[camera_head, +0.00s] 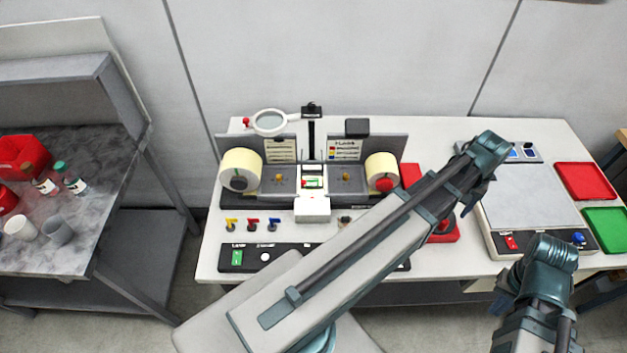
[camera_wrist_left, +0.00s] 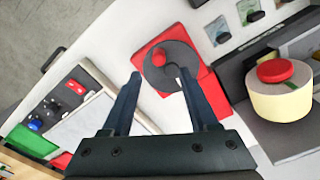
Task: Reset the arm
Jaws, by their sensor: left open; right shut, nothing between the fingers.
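My left arm crosses the head view from the bottom centre up to the right. Its forearm hides most of its hand there. In the left wrist view my left gripper (camera_wrist_left: 160,76) is open, its two fingers apart with nothing held between them. Beyond the fingertips is a grey disc (camera_wrist_left: 180,66) with a red knob, on a red base (camera_wrist_left: 206,82); the red base shows partly behind my forearm in the head view (camera_head: 445,236). My right arm stands at the lower right of the head view; its gripper is not visible.
The label rewinder (camera_head: 312,206) carries a left roll (camera_head: 243,162) and a right roll (camera_head: 381,165). A scale (camera_head: 527,196), red tray (camera_head: 585,182) and green tray (camera_head: 606,228) stand to the right. A grey side bench (camera_head: 95,232) with bottles and cups is at left.

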